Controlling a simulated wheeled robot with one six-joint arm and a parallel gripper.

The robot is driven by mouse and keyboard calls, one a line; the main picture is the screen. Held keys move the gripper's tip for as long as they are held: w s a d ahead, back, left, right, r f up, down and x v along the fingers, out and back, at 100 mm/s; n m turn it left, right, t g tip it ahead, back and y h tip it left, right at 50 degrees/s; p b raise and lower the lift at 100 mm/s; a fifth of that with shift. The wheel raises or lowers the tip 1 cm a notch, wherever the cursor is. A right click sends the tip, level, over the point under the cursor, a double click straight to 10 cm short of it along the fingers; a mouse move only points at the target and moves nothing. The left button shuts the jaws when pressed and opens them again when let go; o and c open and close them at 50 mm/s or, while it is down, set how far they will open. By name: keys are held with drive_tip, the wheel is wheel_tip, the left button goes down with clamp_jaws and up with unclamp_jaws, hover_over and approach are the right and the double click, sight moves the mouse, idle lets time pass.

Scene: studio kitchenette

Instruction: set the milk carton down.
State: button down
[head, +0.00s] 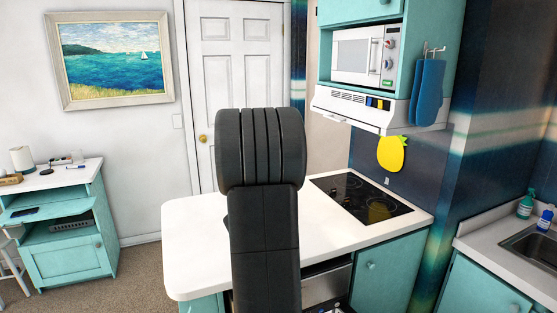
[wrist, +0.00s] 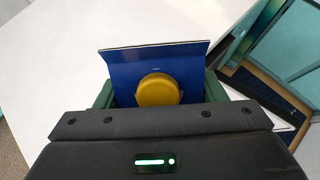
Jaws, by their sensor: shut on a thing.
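The milk carton (wrist: 125,68) is dark blue with a round yellow cap (wrist: 158,90). It shows in the wrist view between the two green fingers of my gripper (wrist: 160,95), which is shut on it. I look down on its top, so its base is hidden. The white countertop (wrist: 55,70) shows around it on the left and above; I cannot tell whether the carton touches it. In the head view my dark arm blocks the gripper and carton, and the white counter (head: 195,240) spreads on both sides of the arm.
A black cooktop (head: 362,197) is set into the counter's right part. A white hood (head: 360,108) and microwave (head: 365,55) are above it. Teal panels (wrist: 295,45) lie past the counter edge in the wrist view. The counter left of my arm looks clear. A sink (head: 535,243) is far right.

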drive_tip(key=d+f, duration=0.1)
drive_tip(key=f, duration=0.1)
drive_tip(key=s+f, duration=0.1)
drive_tip(key=f, duration=0.2)
drive_tip(key=s+d+f+b, duration=0.1)
drive_tip(key=f, duration=0.1)
drive_tip(key=shift+s+d+f, duration=0.2)
drive_tip(key=shift+d+f, duration=0.1)
drive_tip(key=shift+d, duration=0.05)
drive_tip(key=shift+r, duration=0.1)
